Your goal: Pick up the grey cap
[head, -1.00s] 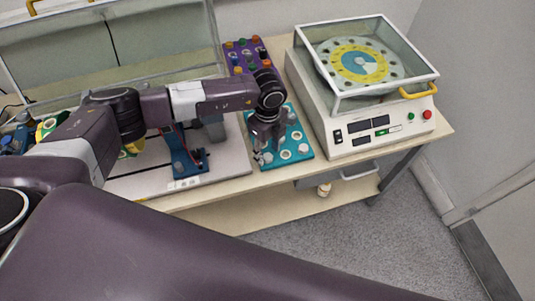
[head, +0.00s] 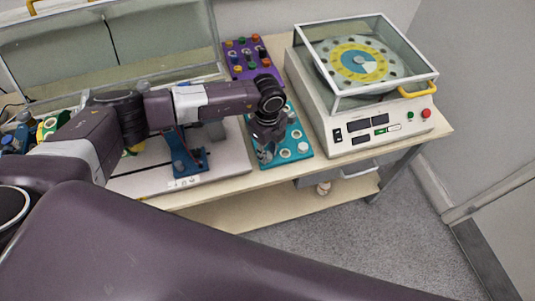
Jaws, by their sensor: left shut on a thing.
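My left gripper (head: 266,153) points down over the left front part of the teal rack (head: 272,165). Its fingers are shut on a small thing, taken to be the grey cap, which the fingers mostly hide. I cannot tell whether the cap is still touching the rack. Other round pale and grey pieces and white rings show on the rack to the right of the gripper. My right gripper is not in view.
A centrifuge-like machine (head: 390,146) with a clear lid and yellow handle stands right of the rack. A purple rack (head: 230,53) with coloured caps lies behind. A blue stand (head: 186,165) and a glass-fronted cabinet (head: 165,55) are at left.

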